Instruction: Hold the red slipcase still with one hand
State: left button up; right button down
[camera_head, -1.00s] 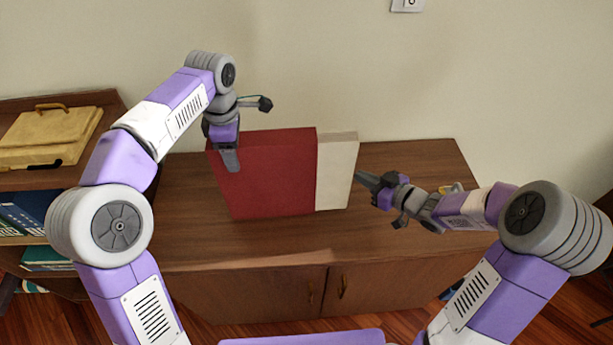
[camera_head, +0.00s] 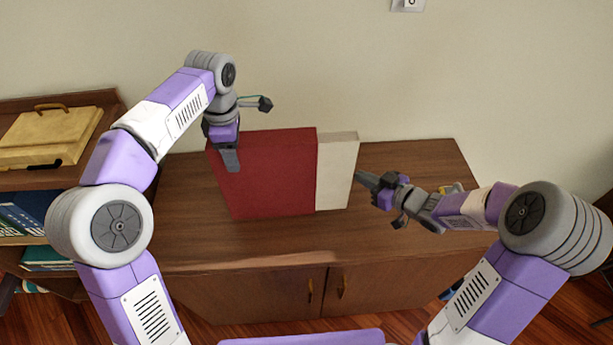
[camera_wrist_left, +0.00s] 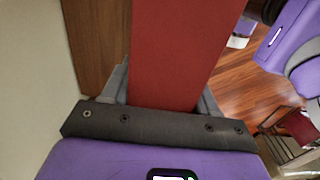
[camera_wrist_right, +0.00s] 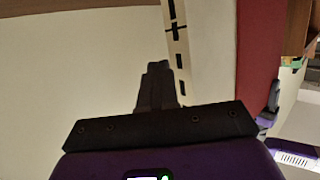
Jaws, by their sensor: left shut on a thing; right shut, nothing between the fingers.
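The red slipcase (camera_head: 270,175) stands upright on the wooden cabinet. A cream book (camera_head: 336,172) sticks out of its right side. My left gripper (camera_head: 230,160) points down over the slipcase's left part and is shut on it. In the left wrist view the red slipcase (camera_wrist_left: 180,50) lies between the two fingers. My right gripper (camera_head: 361,178) is shut and empty, with its tips close to the cream book's right end. The right wrist view shows the shut fingers (camera_wrist_right: 155,70) beside a black-marked strip on the cream book (camera_wrist_right: 212,60). I cannot tell whether they touch it.
The cabinet top (camera_head: 410,250) is clear in front of the slipcase. A small yellow thing (camera_head: 452,188) is partly hidden behind my right arm. A yellow case (camera_head: 45,138) lies on the shelf unit at left, above several books (camera_head: 30,215). The wall rises behind the cabinet.

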aim_at(326, 183)
pick_arm(q)
jog(key=shift+f, duration=0.3)
pick_arm(e)
jog(key=shift+s+a, duration=0.1)
jog(key=shift+a, duration=5.4)
jog(key=shift+d, duration=2.55)
jog(key=v, duration=1.2)
jog(key=shift+r, duration=0.1)
